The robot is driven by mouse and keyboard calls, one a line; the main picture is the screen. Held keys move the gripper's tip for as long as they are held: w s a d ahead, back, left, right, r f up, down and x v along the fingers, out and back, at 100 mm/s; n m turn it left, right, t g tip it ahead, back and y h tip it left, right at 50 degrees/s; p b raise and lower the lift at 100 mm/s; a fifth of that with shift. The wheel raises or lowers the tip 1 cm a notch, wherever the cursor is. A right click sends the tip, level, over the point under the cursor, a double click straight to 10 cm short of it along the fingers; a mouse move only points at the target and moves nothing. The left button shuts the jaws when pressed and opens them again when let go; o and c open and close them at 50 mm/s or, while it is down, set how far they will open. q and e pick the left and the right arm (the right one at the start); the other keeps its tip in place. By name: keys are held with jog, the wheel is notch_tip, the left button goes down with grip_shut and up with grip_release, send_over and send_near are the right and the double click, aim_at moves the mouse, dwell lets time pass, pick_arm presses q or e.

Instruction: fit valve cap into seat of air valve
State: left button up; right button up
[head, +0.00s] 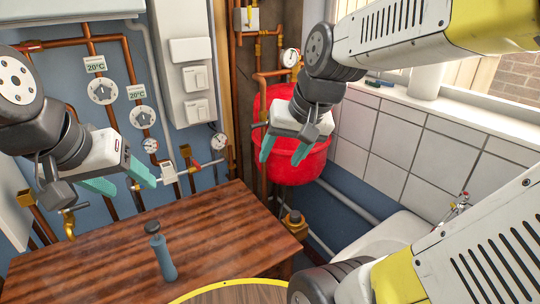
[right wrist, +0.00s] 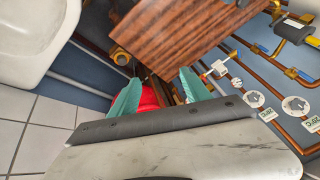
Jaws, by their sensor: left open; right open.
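A blue-grey, bottle-shaped piece with a dark knob-like top (head: 160,252) stands upright on the wooden table; I cannot tell whether it is the valve cap. A brass fitting with a dark top (head: 294,222) sits low beside the table's right corner and also shows in the right wrist view (right wrist: 120,56); I cannot tell whether it is the air valve. My left gripper (head: 136,189) is open and empty above the table's back left part. My right gripper (head: 281,160) is open and empty in front of the red tank (head: 330,155). Its teal fingers show apart in the right wrist view (right wrist: 160,77).
The wooden table (head: 90,265) is otherwise mostly bare. Copper pipes, dials (head: 103,91) and gauges line the back wall. A white basin (head: 395,235) stands at the right below the tiled wall. A round yellow-rimmed surface (head: 230,283) is at the front edge.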

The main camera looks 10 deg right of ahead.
jog(key=s, duration=0.1)
jog(key=s+a+n, duration=0.1)
jog(key=s, duration=0.1)
jog(key=s+r+n+t, duration=0.1)
jog(key=s, duration=0.1)
jog(key=shift+a+r, duration=0.1)
jog(key=shift+a, duration=0.1)
jog(key=shift+c, duration=0.5)
dwell(0.3)
